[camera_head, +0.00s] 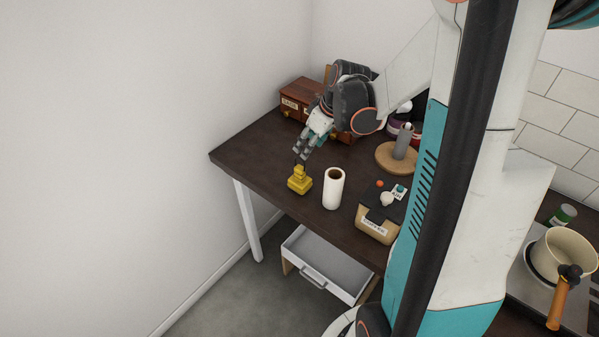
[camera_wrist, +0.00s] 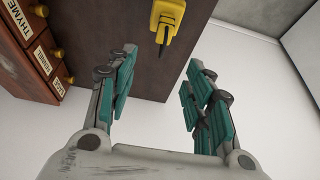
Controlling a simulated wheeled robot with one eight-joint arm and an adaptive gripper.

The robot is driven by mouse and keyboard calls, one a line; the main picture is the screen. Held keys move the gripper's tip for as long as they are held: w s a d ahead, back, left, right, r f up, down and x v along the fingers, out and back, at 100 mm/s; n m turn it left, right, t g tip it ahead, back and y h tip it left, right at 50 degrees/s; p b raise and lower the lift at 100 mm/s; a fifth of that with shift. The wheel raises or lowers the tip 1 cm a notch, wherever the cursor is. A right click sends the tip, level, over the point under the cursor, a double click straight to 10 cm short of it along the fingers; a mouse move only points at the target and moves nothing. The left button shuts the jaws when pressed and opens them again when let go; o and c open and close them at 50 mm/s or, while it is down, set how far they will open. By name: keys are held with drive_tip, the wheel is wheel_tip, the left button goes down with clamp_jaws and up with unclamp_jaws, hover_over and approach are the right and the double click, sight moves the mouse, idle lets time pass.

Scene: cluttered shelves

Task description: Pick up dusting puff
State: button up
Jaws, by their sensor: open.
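A small yellow object with a stepped, narrowing top, which appears to be the dusting puff (camera_head: 300,181), stands near the table's front-left edge in the head view. In the wrist view the yellow object (camera_wrist: 167,14) shows at the top, partly cut off, with a dark narrow part toward me. My gripper (camera_head: 302,153) is open and empty, above and behind it in the head view. In the wrist view my gripper's teal-padded fingers (camera_wrist: 158,68) are spread apart, with the yellow object beyond their tips and not between them.
The dark table (camera_head: 250,150) holds a white paper roll (camera_head: 333,189) right of the yellow object. A labelled wooden drawer box (camera_head: 300,92) stands behind my gripper. A round wooden board (camera_head: 386,160) and a tan box (camera_head: 376,226) are further right. An open white drawer (camera_head: 325,262) lies below.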

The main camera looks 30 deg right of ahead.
sight(296, 165)
drive_tip(key=b+x, duration=0.4)
drive_tip(key=x, duration=0.9)
drive_tip(key=shift+s+a+f, duration=0.1)
drive_tip(key=shift+f, duration=0.15)
drive_tip(key=shift+r, duration=0.1)
clamp_jaws()
